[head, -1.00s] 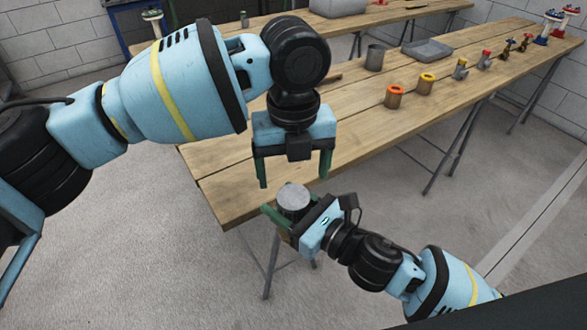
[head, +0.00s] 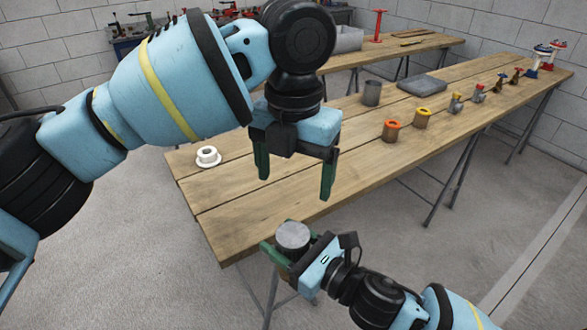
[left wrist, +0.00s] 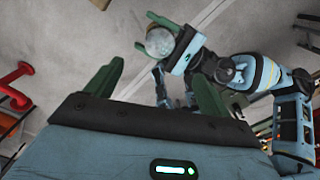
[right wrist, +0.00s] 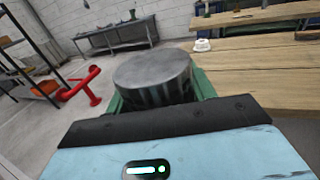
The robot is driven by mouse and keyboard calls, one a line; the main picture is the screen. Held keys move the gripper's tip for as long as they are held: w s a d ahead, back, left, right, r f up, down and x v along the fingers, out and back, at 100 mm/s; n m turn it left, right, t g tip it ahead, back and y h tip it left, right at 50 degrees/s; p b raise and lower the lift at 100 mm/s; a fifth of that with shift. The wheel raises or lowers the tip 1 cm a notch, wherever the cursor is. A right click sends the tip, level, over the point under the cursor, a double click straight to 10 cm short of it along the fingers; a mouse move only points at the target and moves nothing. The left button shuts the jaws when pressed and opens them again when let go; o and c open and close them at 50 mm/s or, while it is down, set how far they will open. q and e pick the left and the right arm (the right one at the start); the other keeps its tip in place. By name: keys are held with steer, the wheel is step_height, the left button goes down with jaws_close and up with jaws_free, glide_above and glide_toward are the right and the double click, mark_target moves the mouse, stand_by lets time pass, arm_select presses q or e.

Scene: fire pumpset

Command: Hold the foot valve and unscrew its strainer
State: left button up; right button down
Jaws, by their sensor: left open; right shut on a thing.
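The foot valve, with its grey cylindrical strainer (head: 292,236) on top, is upright between the green fingers of my right gripper (head: 289,253). A brownish part shows below the strainer; the rest is hidden by the fingers. In the right wrist view the strainer (right wrist: 152,80) fills the space between the fingers. My left gripper (head: 295,187) is open and empty, fingers pointing down, above and apart from the strainer. In the left wrist view the strainer's round end (left wrist: 160,42) shows beyond the open fingers.
The long wooden table (head: 350,165) is beside the grippers. It carries a white flanged ring (head: 208,158), a grey cup (head: 372,93), an orange-topped fitting (head: 391,131), a yellow-topped fitting (head: 422,118), several valves and a grey tray (head: 422,85). Its near end is mostly bare.

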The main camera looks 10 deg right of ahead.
mark_target(293, 233)
arm_select(q)
step_height(293, 233, down, 12)
steer(key=shift+r, duration=0.15)
stand_by(0.4)
steer(key=shift+c, duration=0.4)
steer(key=c, duration=1.1)
steer(key=n, duration=0.4)
steer(key=o, duration=1.1)
steer(key=shift+a+r, duration=0.1)
steer(key=shift+r, duration=2.15)
